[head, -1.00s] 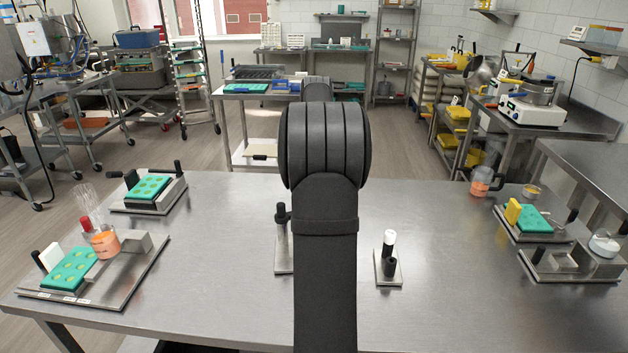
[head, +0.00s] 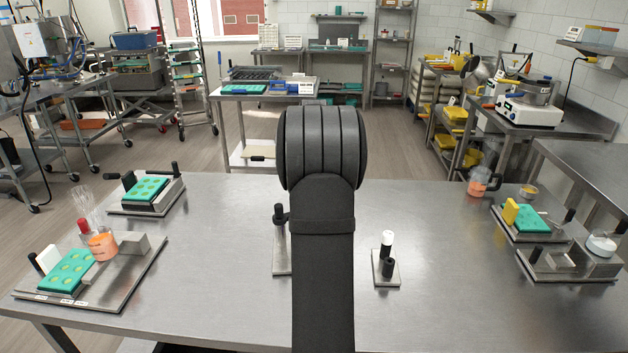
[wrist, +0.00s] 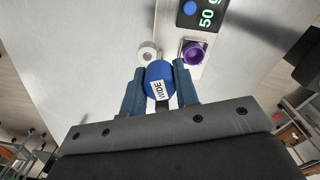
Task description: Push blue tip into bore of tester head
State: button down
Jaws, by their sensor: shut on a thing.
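In the wrist view, my gripper (wrist: 160,92) is shut on the blue tip (wrist: 157,72), a round blue piece with a white label reading WIDE. Just beyond it is a small white ring (wrist: 148,50) with a dark hole, apart from or behind the tip; I cannot tell which. To the right, a purple round piece with an opening (wrist: 194,53) sits on a light plate beside a dark panel marked 50 g (wrist: 205,15). I cannot tell for sure which part is the tester head. In the head view my arm hides the gripper and the tip.
On the steel table (head: 225,320), a small stand with a white-topped black post (head: 387,252) is right of my arm. Another stand (head: 280,245) is partly hidden behind the arm. Teal mould stations stand at left (head: 68,272) and right (head: 532,219). The front middle is bare.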

jog(key=shift+f, duration=0.25)
jog(key=shift+w+a, duration=0.1)
dwell(0.5)
jog(key=shift+w+a+n, duration=0.7)
jog(key=shift+a+n, duration=0.2)
jog(key=shift+f, duration=2.65)
dwell(0.5)
jog(key=c, duration=1)
grip_release()
jog(key=shift+c, duration=0.2)
notch_tip(320, 180, up, 18)
jog(key=shift+f, duration=0.25)
